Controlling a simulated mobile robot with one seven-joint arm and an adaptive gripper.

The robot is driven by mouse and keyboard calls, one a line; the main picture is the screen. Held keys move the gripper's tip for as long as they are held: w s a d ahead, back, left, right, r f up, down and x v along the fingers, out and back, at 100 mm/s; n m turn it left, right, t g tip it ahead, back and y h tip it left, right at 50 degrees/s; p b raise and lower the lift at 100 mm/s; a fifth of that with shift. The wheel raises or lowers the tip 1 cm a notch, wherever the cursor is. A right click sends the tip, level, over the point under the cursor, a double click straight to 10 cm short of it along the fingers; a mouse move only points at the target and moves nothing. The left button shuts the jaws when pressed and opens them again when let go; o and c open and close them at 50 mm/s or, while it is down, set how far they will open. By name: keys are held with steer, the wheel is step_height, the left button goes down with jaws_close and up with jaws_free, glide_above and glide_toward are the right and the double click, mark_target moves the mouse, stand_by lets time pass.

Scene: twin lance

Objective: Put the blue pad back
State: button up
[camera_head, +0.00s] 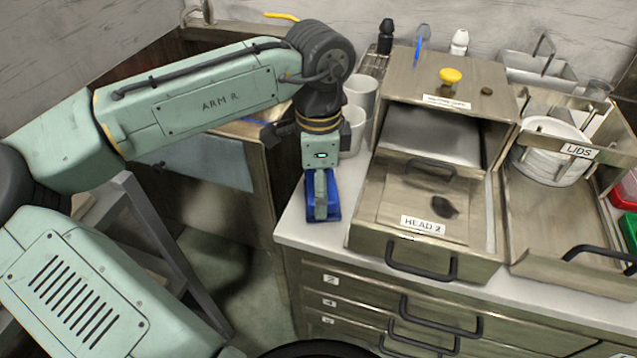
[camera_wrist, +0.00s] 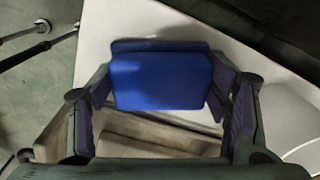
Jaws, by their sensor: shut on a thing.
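The blue pad (camera_head: 334,196) is at the left end of the white counter (camera_head: 300,228), near its front corner. My gripper (camera_head: 321,208) points down over it and hides its middle. In the wrist view the blue pad (camera_wrist: 160,82) lies between the two fingers of my gripper (camera_wrist: 161,92), which is shut on it at its left and right sides. A darker blue strip (camera_wrist: 160,45) shows behind the pad's far edge, partly in shadow. I cannot tell whether the pad touches the counter or hangs just above it.
White cups (camera_head: 359,95) stand behind my gripper. A steel unit marked HEAD 2 (camera_head: 385,228) is close on the right, with a LIDS bin (camera_head: 535,215) beyond. Drawers with black handles (camera_head: 370,290) are below. Left of the counter is open floor (camera_head: 225,260).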

steer(key=shift+f, duration=0.15)
steer(key=o, duration=1.2)
step_height(320, 180, up, 12)
steer(key=shift+r, duration=0.2)
